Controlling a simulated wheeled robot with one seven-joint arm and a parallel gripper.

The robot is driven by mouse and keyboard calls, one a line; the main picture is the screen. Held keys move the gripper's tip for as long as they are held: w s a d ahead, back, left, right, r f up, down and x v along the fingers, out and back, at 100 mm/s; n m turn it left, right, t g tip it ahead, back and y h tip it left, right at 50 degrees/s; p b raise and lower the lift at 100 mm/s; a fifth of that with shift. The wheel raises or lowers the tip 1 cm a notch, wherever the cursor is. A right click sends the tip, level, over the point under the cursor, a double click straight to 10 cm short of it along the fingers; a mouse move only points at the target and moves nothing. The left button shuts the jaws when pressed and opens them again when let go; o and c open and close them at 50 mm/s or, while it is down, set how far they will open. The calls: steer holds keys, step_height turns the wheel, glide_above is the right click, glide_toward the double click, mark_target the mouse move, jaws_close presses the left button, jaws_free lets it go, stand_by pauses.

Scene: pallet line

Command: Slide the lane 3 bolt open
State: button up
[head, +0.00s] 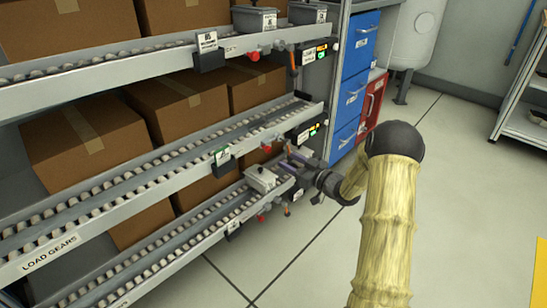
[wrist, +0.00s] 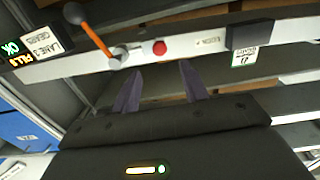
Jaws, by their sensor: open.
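The lane 3 bolt shows in the wrist view as a short metallic rod with a red knob (wrist: 159,47) on the pale rail front. In the head view its red knob (head: 265,147) is on the front of the middle shelf. My gripper (wrist: 160,68) is open and empty, with two dark purple fingers apart. The red knob appears between and beyond the fingertips; I cannot tell the depth gap. In the head view my gripper (head: 291,164) is near the right end of the middle shelf, below its panel.
An orange lever with a black ball (wrist: 95,35) stands left of the bolt, near the "LANE 3 GEARS" label (wrist: 42,42). A green-and-white card (wrist: 250,57) is to the right. A grey bin (head: 262,179) sits on the lower lane.

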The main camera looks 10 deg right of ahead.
mark_target(270, 150)
steer(key=b+x, duration=0.3)
steer(key=x, duration=0.4)
steer(key=shift+f, duration=0.15)
steer(key=shift+w+a, duration=0.3)
steer(key=shift+w, duration=0.15)
steer(key=shift+c, duration=0.3)
jaws_close()
